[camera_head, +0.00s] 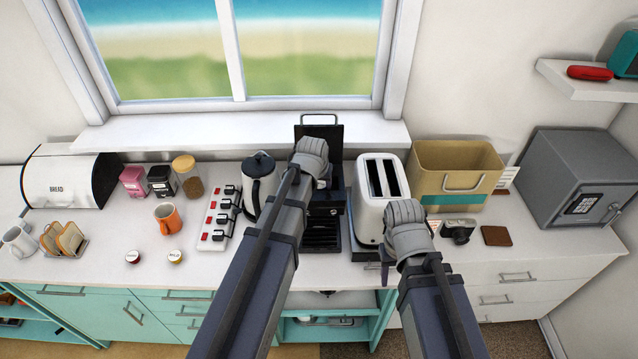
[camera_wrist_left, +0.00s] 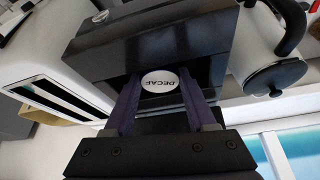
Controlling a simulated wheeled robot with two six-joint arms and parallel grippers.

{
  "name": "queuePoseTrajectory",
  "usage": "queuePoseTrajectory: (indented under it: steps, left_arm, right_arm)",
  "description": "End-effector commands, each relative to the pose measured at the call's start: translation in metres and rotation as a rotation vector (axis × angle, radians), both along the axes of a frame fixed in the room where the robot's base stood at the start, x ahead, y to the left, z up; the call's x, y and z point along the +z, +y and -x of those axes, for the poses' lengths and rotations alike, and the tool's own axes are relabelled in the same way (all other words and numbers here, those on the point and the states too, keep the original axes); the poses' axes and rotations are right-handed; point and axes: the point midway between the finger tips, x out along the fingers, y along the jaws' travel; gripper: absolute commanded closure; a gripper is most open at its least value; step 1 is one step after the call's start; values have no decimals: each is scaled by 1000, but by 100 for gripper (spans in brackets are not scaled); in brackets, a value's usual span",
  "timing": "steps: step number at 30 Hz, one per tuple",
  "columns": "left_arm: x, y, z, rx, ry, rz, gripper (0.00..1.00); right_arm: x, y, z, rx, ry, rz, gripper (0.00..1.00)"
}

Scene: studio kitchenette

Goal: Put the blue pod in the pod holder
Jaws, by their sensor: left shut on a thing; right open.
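A pod (camera_wrist_left: 159,81) with a white lid reading DECAF sits between the fingers of my left gripper (camera_wrist_left: 160,100), which is shut on it. Its side colour is hard to make out. In the head view my left gripper (camera_head: 322,178) is at the black coffee machine (camera_head: 323,234), whose lid (camera_head: 319,129) stands raised. In the wrist view the pod is in front of the machine's dark body (camera_wrist_left: 150,45). The pod holder is not clearly visible. My right gripper (camera_head: 386,262) is open, low in front of the white toaster (camera_head: 376,217), partly hidden by its wrist.
Two other pods, one reddish (camera_head: 133,257) and one yellowish (camera_head: 175,257), stand on the counter at left. A kettle (camera_head: 261,185) and power strip (camera_head: 219,215) are left of the machine. A tan bin (camera_head: 455,180) and camera (camera_head: 458,231) are at right.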

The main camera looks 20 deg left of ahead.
Motion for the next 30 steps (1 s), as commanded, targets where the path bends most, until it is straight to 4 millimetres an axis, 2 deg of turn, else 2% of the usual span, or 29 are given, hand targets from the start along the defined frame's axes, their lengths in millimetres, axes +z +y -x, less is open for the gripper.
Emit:
queuePoseTrajectory:
  steps: [1,10,22,30]
  left_arm:
    - [-1,0,0,0,0,0,41]
    - [0,0,0,0,0,0,9]
    - [5,0,2,0,0,0,9]
    - [32,-1,14,0,0,0,9]
  right_arm:
    - [-1,0,0,0,0,0,50]
    - [0,0,0,0,0,0,50]
    - [5,0,0,-1,0,0,50]
    - [32,0,0,-1,1,0,50]
